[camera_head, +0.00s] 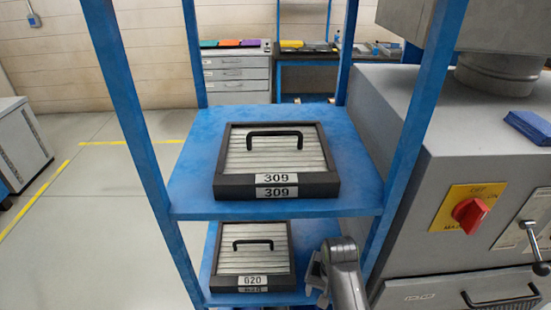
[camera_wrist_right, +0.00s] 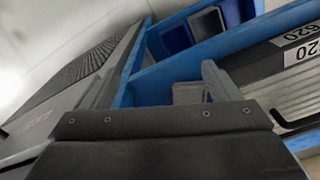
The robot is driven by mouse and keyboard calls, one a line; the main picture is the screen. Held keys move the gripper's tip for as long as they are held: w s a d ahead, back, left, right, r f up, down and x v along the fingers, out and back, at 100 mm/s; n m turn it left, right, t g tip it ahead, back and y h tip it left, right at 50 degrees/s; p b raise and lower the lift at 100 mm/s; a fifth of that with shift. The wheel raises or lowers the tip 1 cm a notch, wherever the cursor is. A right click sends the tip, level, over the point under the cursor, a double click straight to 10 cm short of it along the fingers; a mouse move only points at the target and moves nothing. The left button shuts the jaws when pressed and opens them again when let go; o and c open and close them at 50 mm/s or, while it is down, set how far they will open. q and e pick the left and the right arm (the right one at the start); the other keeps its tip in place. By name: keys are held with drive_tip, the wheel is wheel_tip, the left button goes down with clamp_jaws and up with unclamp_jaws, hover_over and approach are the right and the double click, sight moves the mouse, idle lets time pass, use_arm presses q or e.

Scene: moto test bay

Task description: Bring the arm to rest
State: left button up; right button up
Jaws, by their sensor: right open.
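My right arm comes in at the bottom of the head view, and its gripper (camera_head: 319,275) is beside the lower shelf, just right of the case labelled 620 (camera_head: 252,256). In the right wrist view the two fingers of the gripper (camera_wrist_right: 158,78) stand apart with nothing held between them. The 620 case also shows at the right edge there (camera_wrist_right: 292,85), close to the right finger but with no clear contact. My left gripper is in neither view.
A blue rack holds a case labelled 309 (camera_head: 278,160) on its upper shelf (camera_head: 190,180). A blue post (camera_head: 405,140) stands close to my right arm. A grey machine with a red switch (camera_head: 470,211) and a lever (camera_head: 534,245) is at right. Open floor (camera_head: 90,210) lies left.

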drive_tip(key=s+d+f+n+b, duration=0.1)
drive_tip(key=s+d+f+b, duration=0.15)
drive_tip(key=s+f, duration=0.55)
drive_tip(key=s+d+f+n+b, duration=0.1)
drive_tip(key=s+d+f, duration=0.2)
drive_tip(key=f, duration=0.9)
drive_tip(key=s+d+f+b, duration=0.25)
drive_tip(key=s+f, duration=0.35)
drive_tip(key=f, duration=0.5)
drive_tip(key=s+d+f, duration=0.3)
drive_tip(key=s, duration=0.4)
drive_tip(key=s+d+f+n+b, duration=0.1)
drive_tip(key=s+d+f, duration=0.2)
drive_tip(key=s, duration=0.5)
drive_tip(key=s+d+f+t+h+b, duration=0.1)
drive_tip(key=s+d+f, duration=0.1)
drive_tip(key=s+f, duration=0.3)
drive_tip(key=s, duration=0.2)
drive_tip(key=shift+s+d+n, duration=0.3)
drive_tip(key=shift+s+d, duration=0.05)
drive_tip(key=shift+d, duration=0.05)
